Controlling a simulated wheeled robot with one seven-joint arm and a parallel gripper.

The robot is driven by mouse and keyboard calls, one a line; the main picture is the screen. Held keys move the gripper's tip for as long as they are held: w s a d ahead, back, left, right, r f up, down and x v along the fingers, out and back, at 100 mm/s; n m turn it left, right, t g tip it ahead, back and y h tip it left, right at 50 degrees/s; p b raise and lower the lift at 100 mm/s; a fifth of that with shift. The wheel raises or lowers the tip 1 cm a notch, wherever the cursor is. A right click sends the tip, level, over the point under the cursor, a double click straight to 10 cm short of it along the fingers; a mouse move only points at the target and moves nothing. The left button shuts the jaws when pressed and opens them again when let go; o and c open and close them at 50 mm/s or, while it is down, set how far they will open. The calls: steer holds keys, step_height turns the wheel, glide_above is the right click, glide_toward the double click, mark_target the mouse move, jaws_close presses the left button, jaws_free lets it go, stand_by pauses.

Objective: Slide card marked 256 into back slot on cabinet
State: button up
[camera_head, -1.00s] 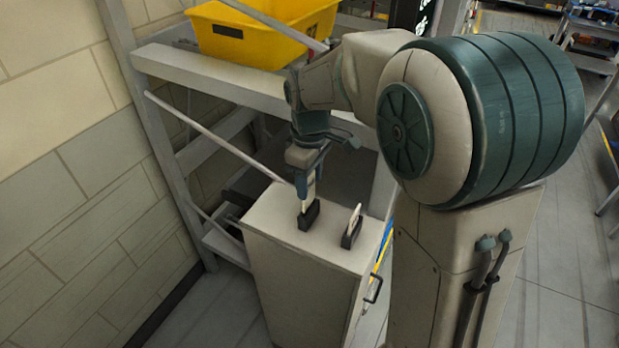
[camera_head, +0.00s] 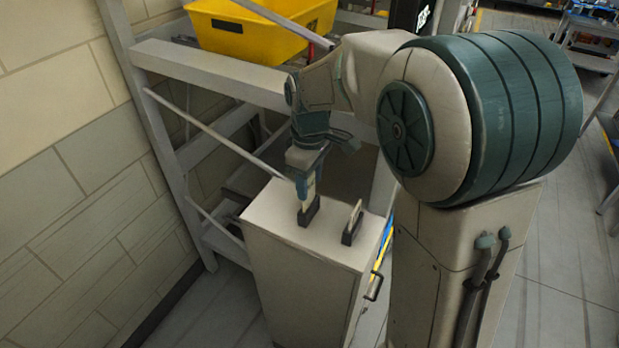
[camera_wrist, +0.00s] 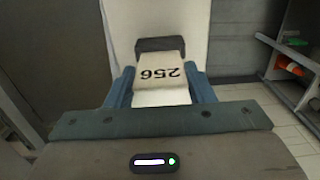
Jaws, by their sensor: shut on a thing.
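The card marked 256 (camera_wrist: 160,78) is cream with black digits, upside down in the wrist view. My gripper (camera_wrist: 160,92) is shut on it, one blue finger on each side. In the head view my gripper (camera_head: 306,188) points down above the cabinet (camera_head: 285,230). The card's lower end (camera_head: 306,205) meets a black slot holder (camera_head: 309,213) on the cabinet top. In the wrist view the card's far end is at the dark slot (camera_wrist: 160,44); how deep it sits is hidden. A second black holder (camera_head: 351,237) to the right has a cream card (camera_head: 354,215) standing in it.
A grey rack frame (camera_head: 205,65) stands behind the cabinet and carries a yellow bin (camera_head: 250,35). A brick wall (camera_head: 70,170) is at the left. The cabinet has a dark handle (camera_head: 374,286) on its right side. Open floor (camera_head: 565,290) lies to the right.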

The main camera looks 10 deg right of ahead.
mark_target(310, 193)
steer(key=shift+f+b, duration=1.3)
steer(key=shift+f, duration=0.55)
steer(key=o, duration=1)
steer(key=shift+r, duration=0.1)
step_height(310, 193, up, 14)
steer(key=shift+f+b, duration=0.1)
steer(key=shift+b, duration=0.2)
